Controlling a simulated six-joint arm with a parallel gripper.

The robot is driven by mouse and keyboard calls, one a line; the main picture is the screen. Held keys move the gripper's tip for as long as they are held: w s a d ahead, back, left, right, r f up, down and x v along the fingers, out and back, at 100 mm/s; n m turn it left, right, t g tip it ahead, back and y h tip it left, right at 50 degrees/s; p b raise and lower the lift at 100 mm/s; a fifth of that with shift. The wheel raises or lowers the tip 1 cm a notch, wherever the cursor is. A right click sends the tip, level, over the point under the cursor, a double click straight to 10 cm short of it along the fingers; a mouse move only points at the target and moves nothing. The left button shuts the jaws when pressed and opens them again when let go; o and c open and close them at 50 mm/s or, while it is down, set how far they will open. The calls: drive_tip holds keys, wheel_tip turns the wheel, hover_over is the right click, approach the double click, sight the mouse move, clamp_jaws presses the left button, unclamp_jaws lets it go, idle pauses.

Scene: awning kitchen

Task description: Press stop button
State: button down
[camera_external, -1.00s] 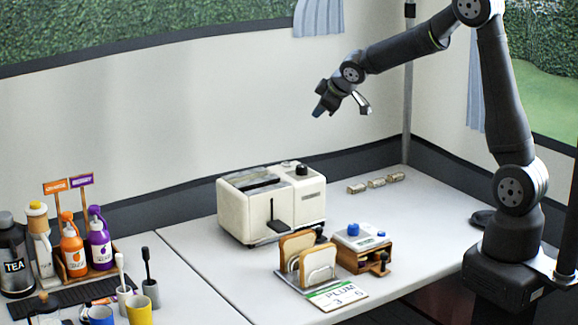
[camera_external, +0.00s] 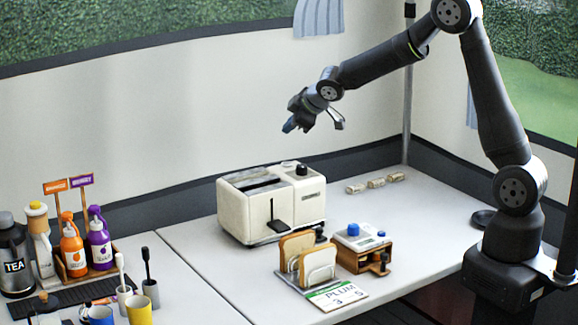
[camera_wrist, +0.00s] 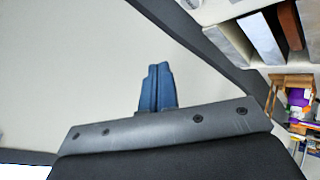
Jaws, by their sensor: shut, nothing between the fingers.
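A cream two-slot toaster (camera_external: 240,209) stands on the worktop in the external view. It has a black knob (camera_external: 302,170) on top and a black lever (camera_external: 278,226) on its front. A small wooden box (camera_external: 352,258) to its right carries a blue knob (camera_external: 353,230), a smaller blue piece and a black lever. No part readable as a stop label shows, so I cannot tell which control is the stop button. My gripper (camera_external: 288,127) is shut and empty, in the air above the toaster and apart from it. Its blue fingers are together in the wrist view (camera_wrist: 157,88).
A bottle caddy (camera_external: 88,268), a tea flask (camera_external: 14,262) and mugs are at left. Small packets (camera_external: 376,183) lie behind. The worktop at right is mostly clear.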

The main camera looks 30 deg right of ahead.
sight(291, 164)
drive_tip(key=shift+f, duration=3.4)
drive_tip(key=shift+f, duration=0.45)
drive_tip(key=shift+f, duration=0.4)
drive_tip(key=shift+r, duration=0.85)
drive_tip(key=shift+r, duration=0.1)
drive_tip(key=shift+r, duration=2.4)
